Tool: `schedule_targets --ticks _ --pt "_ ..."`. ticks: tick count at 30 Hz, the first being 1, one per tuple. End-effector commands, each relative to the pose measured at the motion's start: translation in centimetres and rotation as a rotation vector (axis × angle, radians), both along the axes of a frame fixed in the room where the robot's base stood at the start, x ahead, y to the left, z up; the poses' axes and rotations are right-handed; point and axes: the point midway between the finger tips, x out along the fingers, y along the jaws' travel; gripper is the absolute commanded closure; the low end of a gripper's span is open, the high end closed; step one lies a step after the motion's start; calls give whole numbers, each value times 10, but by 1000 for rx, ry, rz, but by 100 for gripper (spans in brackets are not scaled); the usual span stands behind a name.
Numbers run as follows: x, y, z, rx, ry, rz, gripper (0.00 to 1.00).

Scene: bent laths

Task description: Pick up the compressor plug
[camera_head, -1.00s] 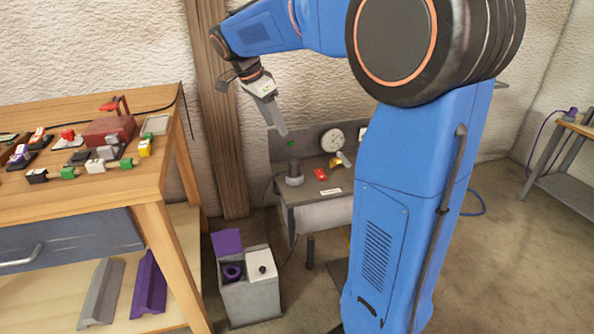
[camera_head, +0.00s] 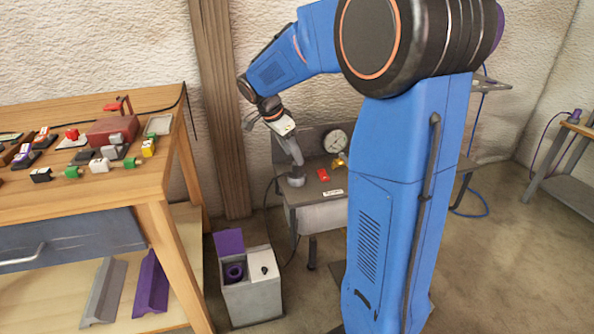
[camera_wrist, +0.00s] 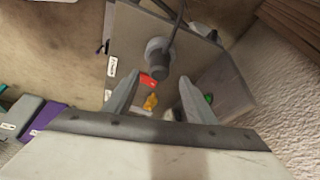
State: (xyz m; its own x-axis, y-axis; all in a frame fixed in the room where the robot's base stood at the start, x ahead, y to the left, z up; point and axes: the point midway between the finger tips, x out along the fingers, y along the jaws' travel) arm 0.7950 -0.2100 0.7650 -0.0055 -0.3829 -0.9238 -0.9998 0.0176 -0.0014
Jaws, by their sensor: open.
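A grey cylindrical plug with a dark cable (camera_head: 296,181) stands on the grey compressor unit (camera_head: 336,183) in the head view. I take it to be the compressor plug. It also shows in the wrist view (camera_wrist: 157,54), just beyond the gap between my fingertips. My gripper (camera_head: 297,160) points down just above the plug in the head view. In the wrist view my gripper (camera_wrist: 161,79) is open, one finger on each side, with nothing held. Whether a finger touches the plug I cannot tell.
The unit carries a round gauge (camera_head: 335,140), a red part (camera_head: 323,175) and a yellow part (camera_head: 340,160). A grey bin (camera_head: 252,300) with a purple lid stands on the floor. A wooden bench (camera_head: 150,185) with several small parts is at left.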

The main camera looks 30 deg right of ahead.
Motion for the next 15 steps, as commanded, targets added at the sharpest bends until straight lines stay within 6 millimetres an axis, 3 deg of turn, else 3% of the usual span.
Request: schedule_targets --ticks 9,15 --pt "-3 -13 -38 1 4 -2 49" --pt "-2 -17 -47 0 1 0 49"
